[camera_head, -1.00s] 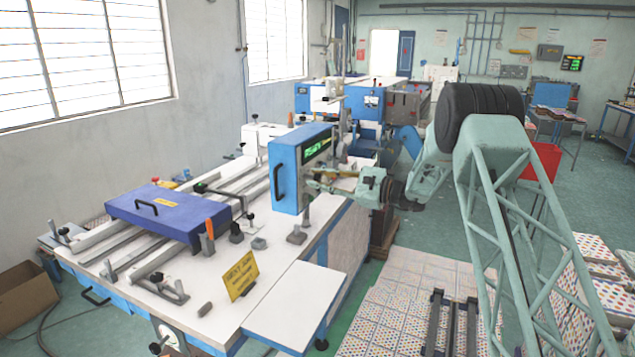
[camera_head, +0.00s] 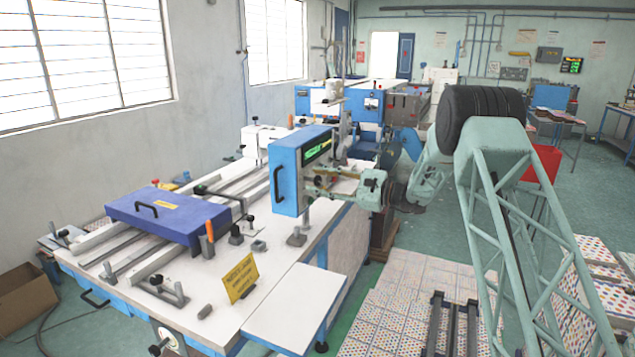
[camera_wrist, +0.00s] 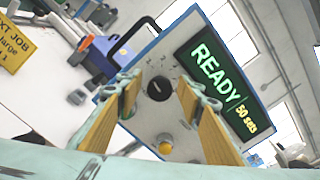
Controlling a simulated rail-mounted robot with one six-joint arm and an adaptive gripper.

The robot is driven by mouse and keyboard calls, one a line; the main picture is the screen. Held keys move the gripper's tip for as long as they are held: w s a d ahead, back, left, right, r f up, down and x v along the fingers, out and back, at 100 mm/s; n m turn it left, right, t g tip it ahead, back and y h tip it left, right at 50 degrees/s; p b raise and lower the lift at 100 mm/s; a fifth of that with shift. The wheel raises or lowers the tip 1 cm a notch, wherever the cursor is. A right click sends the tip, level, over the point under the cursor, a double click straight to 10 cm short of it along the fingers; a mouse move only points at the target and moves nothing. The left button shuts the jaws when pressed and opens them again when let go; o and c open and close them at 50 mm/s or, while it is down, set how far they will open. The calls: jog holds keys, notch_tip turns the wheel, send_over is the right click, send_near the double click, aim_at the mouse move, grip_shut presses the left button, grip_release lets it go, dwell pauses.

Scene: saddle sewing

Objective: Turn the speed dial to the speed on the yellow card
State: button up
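The black round speed dial (camera_wrist: 159,88) sits on the pale front panel of the blue-edged control box (camera_head: 287,172), with small number marks beside it that I cannot read reliably. My gripper (camera_wrist: 158,84) is open, its two yellow-tan fingers apart on either side of the dial in the wrist view; I cannot tell whether they touch it. In the head view my gripper (camera_head: 318,182) is in front of the box's panel. The yellow card (camera_head: 240,278) stands on the white table; it also shows in the wrist view (camera_wrist: 14,45), cut off, with "XT JOB" legible and its speed unclear.
A green display (camera_wrist: 222,82) beside the dial reads "READY" and "50 sets". A yellow round button (camera_wrist: 165,146) is below the dial. A blue-purple cover with a handle (camera_head: 165,215) lies over rails on the table. A white side shelf (camera_head: 297,300) is bare.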

jog(key=v, duration=1.1)
jog(key=shift+d, duration=0.35)
jog(key=shift+s, duration=0.1)
jog(key=shift+r, duration=0.1)
jog(key=s+a+r+n+g+h, duration=0.15)
jog(key=s+r, duration=0.35)
jog(key=s, duration=0.7)
jog(key=s+r+n+g+h, duration=0.2)
jog(key=s+r+n+h, duration=0.15)
jog(key=s, duration=0.85)
jog(key=s+r+n+g+h, duration=0.2)
jog(key=s+r, duration=0.3)
jog(key=s, duration=0.7)
jog(key=s+d+n+t+h, duration=0.1)
jog(key=s+d+n+h, duration=0.1)
jog(key=s+d, duration=0.5)
jog(key=s+d+f+n+t+h, duration=0.1)
jog(key=s+d+h, duration=0.3)
jog(key=s, duration=1.4)
jog(key=s+d+f+n+t+h, duration=0.1)
jog(key=s+d+n+h, duration=0.2)
jog(key=s+d, duration=0.6)
jog(key=shift+s+d+n+h, duration=0.4)
jog(key=shift+s+h, duration=0.1)
jog(key=shift+s, duration=1.45)
